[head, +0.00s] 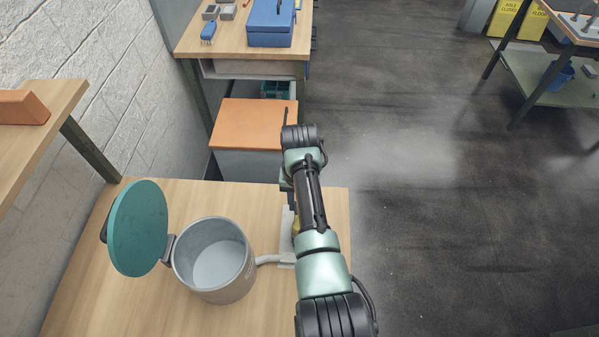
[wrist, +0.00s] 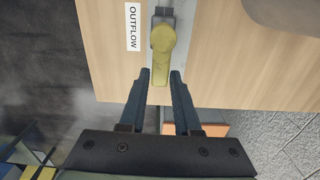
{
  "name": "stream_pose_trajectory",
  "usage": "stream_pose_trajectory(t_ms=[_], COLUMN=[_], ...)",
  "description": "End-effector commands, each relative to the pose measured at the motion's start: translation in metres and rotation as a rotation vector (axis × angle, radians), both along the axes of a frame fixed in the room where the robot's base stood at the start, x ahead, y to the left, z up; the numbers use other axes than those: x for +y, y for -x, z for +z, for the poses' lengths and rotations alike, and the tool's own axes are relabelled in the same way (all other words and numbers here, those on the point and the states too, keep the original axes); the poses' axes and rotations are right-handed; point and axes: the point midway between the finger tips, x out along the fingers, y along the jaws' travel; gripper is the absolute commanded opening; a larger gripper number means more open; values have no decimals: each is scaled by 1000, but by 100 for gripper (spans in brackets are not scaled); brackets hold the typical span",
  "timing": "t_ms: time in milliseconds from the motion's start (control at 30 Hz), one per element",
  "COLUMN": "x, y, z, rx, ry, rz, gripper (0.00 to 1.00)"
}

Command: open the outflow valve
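The outflow valve's yellow lever handle (wrist: 162,45) shows in the wrist view on a grey fitting, beside a white label (wrist: 133,27) reading OUTFLOW. My gripper (wrist: 160,76) is open, with its two dark fingers apart. In that picture the handle's free end lies between the fingertips; I cannot tell whether the fingers are level with it, and I see no contact. In the head view my arm covers most of the valve; only a bit of yellow (head: 296,228) shows on its pale plate (head: 287,246). My gripper is largely hidden there.
A grey pot (head: 240,282) with its teal lid (head: 138,228) raised stands on the wooden bench (head: 125,305); a pipe (head: 267,259) joins it to the valve plate. A wall is at left. An orange-topped cabinet (head: 250,122) stands behind the bench. Open floor lies at right.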

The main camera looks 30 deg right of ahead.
Motion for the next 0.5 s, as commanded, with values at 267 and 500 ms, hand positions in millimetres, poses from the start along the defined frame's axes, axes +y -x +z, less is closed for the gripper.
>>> stream_pose_trajectory(t_ms=[267, 500], x=[0, 0], y=[0, 0], z=[0, 4], rx=[1, -1], ry=[-1, 1], rz=[1, 2], gripper=[57, 57])
